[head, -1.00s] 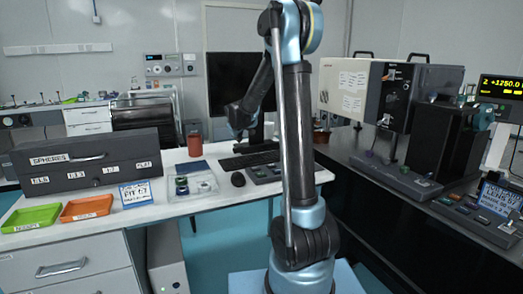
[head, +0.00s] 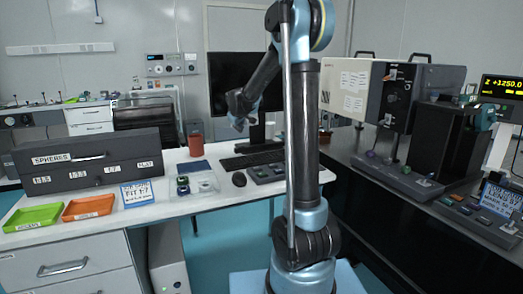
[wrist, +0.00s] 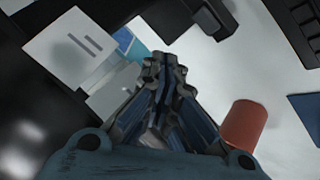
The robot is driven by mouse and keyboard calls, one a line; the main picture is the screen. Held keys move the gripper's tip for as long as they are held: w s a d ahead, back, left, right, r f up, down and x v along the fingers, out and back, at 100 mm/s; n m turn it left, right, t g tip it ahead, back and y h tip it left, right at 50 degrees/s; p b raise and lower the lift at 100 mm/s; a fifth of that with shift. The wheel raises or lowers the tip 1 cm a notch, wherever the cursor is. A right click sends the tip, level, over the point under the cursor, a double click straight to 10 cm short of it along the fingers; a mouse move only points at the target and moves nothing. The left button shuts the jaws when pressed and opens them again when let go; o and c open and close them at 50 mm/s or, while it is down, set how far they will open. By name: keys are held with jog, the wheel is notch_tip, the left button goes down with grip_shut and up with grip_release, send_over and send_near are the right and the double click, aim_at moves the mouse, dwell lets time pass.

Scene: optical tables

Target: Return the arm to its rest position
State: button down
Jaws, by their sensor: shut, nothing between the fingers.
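My arm stands in the middle of the head view, with a tall upright link and a folded forearm reaching down to the left. My gripper (head: 238,125) hangs above the white table (head: 215,158), in front of the dark monitor. In the wrist view, my gripper (wrist: 165,65) has its fingers together, with nothing visible between them. It is clear of everything on the table. The tips point down and away from the red-brown cylinder (wrist: 244,124), which stands to the right in that view. The cylinder also shows in the head view (head: 196,144).
A black SPHERES drawer case (head: 85,160), a green tray (head: 32,218) and an orange tray (head: 89,207) sit at left. A clear tray (head: 207,185) with small parts, a mouse (head: 239,179) and a keyboard (head: 252,159) lie nearby. Instruments crowd the dark right bench (head: 375,179).

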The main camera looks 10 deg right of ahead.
jog(key=s+d+f+m+g, duration=0.1)
jog(key=s+d, duration=0.2)
jog(key=s, duration=0.6)
jog(key=s+d+m+g, duration=0.15)
jog(key=s+d, duration=0.25)
jog(key=s, duration=0.5)
jog(key=s+d+f+m+g, duration=0.1)
jog(key=s+d+m, duration=0.15)
jog(key=s, duration=0.65)
jog(key=s+d+f+m+g, duration=0.1)
jog(key=s+f, duration=0.3)
jog(key=s, duration=0.4)
jog(key=s+d+f+m+g, duration=0.1)
jog(key=s+f, duration=0.3)
jog(key=s, duration=0.5)
jog(key=s+d+f+m+g, duration=0.1)
jog(key=s+f, duration=0.3)
jog(key=s, duration=0.5)
jog(key=shift+s+f, duration=0.25)
jog(key=shift+f, duration=0.1)
jog(key=shift+d+g, duration=0.1)
jog(key=shift+g, duration=0.15)
